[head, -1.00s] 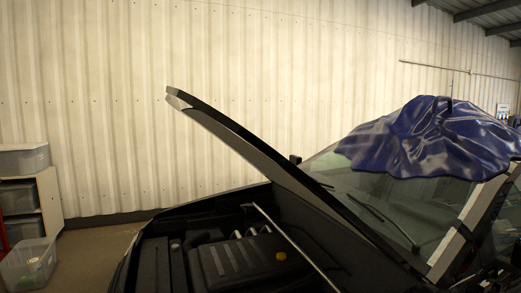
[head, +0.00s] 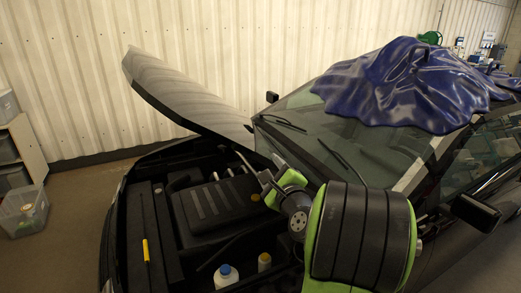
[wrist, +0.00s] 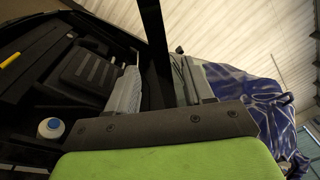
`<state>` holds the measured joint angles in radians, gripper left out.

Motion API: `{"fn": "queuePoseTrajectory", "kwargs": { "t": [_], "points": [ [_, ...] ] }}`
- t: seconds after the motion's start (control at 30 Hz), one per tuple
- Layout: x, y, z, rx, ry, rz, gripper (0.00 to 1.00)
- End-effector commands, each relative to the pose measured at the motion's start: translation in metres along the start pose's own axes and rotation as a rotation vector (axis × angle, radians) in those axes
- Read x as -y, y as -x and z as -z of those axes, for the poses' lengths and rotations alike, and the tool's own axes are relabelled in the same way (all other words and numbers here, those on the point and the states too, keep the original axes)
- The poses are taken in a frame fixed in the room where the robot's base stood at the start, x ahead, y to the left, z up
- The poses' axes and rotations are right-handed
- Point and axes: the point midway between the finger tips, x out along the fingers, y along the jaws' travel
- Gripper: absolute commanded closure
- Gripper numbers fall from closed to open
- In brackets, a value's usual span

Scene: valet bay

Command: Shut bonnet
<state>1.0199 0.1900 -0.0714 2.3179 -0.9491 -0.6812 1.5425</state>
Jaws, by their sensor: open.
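My gripper (head: 268,186) is open, over the engine bay's windscreen side, below and right of the bonnet. Whether it touches the rod I cannot tell. In the wrist view a dark upright bar (wrist: 154,50) crosses the picture; I cannot tell whether it is the bonnet's edge.
The engine bay holds an engine cover (head: 215,205), a yellow-handled stick (head: 146,250) and a white bottle with a blue cap (head: 226,276). A blue cloth (head: 405,85) drapes the roof. A clear bin (head: 22,212) and shelf stand left. Floor shows between them and the car.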

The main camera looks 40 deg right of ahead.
Motion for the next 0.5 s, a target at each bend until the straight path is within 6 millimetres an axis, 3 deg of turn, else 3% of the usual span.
{"fn": "queuePoseTrajectory", "kwargs": {
  "t": [0.1,0.23,0.5],
  "points": [
    [0.004,-0.030,-0.005,0.003,-0.001,-0.004,0.48],
    [0.004,-0.054,-0.004,0.002,0.001,-0.001,0.48],
    [0.001,-0.068,-0.002,0.001,0.001,0.000,0.48]
  ]
}}
